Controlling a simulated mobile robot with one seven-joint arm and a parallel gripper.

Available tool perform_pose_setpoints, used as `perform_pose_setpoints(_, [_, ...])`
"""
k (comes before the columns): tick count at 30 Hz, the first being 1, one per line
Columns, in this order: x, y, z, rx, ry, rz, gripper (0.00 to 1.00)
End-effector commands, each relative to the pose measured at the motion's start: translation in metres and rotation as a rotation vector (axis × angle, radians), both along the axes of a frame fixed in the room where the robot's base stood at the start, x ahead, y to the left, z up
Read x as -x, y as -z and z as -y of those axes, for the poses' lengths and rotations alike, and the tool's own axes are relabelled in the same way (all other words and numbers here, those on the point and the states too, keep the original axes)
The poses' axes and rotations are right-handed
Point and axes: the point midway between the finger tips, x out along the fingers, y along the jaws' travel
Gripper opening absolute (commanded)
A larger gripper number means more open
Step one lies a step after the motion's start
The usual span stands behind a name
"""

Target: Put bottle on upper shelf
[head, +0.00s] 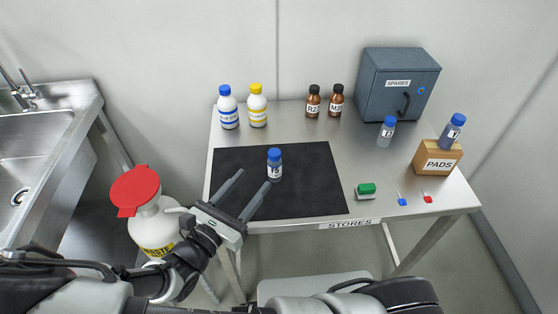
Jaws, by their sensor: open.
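A small grey bottle (274,170) with a blue cap and a white label stands upright on the black mat (325,190). My gripper (255,178) is open and empty over the mat's left part. Its right fingertip is close to the bottle's lower left side; I cannot tell whether they touch. A similar bottle (385,133) stands on the bare table in front of the grey cabinet. Another (452,132) is on the "PADS" box (437,160), tilted to the right in the picture. No upper shelf is recognisable in this view.
White bottles with blue (228,108) and yellow (257,106) caps, and two brown bottles (313,103), stand along the back. A grey "SPARES" cabinet (397,85) fills the back right. A green-topped block (366,191) lies at the front. A red-lidded waste container (152,222) stands left.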

Motion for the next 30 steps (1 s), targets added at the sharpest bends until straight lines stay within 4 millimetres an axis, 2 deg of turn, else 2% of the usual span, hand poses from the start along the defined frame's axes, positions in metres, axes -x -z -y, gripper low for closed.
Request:
perform_pose_setpoints(2, [-0.004,0.0,-0.001,0.018,-0.018,0.006,0.49])
perform_pose_setpoints(5, [-0.016,0.001,0.008,0.019,-0.017,0.007,0.49])
perform_pose_setpoints(18, [-0.09,0.002,0.057,0.016,-0.014,0.005,0.49])
perform_pose_setpoints(26, [-0.106,0.003,0.068,0.017,-0.015,0.004,0.49])
perform_pose_setpoints(30, [-0.124,0.007,0.078,0.018,-0.014,0.006,0.49])
